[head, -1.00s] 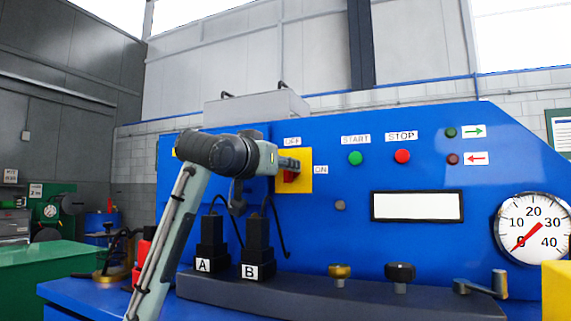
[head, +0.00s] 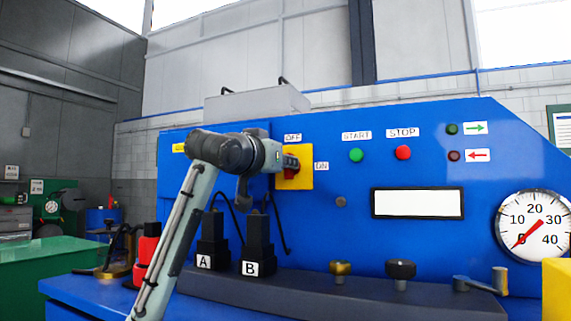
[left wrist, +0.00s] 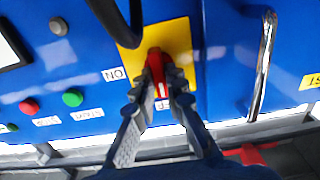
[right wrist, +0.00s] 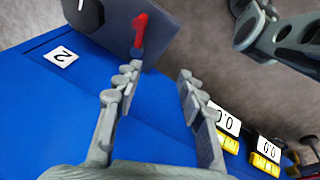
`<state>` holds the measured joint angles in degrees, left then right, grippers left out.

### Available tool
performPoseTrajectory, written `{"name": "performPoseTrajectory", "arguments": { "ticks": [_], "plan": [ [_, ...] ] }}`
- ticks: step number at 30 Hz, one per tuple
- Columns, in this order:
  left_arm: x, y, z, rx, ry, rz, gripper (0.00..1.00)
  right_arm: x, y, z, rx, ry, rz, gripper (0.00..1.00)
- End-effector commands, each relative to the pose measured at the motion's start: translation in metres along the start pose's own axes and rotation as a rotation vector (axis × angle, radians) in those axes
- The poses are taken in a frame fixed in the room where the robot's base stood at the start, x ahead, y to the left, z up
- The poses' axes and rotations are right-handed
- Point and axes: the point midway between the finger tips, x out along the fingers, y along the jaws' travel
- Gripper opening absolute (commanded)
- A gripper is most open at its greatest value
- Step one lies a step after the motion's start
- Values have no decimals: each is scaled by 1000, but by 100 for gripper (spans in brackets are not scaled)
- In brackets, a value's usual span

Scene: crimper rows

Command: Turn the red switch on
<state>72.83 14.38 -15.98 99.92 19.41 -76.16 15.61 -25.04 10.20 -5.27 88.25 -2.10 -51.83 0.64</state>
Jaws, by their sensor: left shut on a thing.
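The red switch (left wrist: 155,62) sits on a yellow plate (left wrist: 178,36) on the blue panel. In the left wrist view its handle runs roughly up and down, with a white mark toward the partly hidden label at the bottom. The ON label (left wrist: 115,74) is at its left there. My left gripper (left wrist: 160,72) is shut on the switch handle, with a finger on each side. In the head view the left gripper (head: 289,163) covers most of the switch, below the OFF label (head: 293,137). My right gripper (right wrist: 157,78) is open, with nothing between its fingers.
The panel carries a green START button (head: 356,155), a red STOP button (head: 403,153) and a dial gauge (head: 535,232). Black blocks marked A (head: 212,240) and B (head: 258,245) stand below the switch. A metal handle (left wrist: 264,65) is beside the plate.

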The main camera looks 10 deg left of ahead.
Motion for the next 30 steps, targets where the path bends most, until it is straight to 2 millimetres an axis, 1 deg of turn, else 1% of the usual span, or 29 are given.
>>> {"name": "performPoseTrajectory", "arguments": {
  "ticks": [5,11,30],
  "plan": [
    [0,0,0,40,0,-1,0,0,0,0,0,0,0,40],
    [0,0,0,152,0,-2,0,0,0,0,0,0,0,40],
    [-1,3,1,746,1,-2,0,0,0,0,0,0,0,40]
  ]
}}
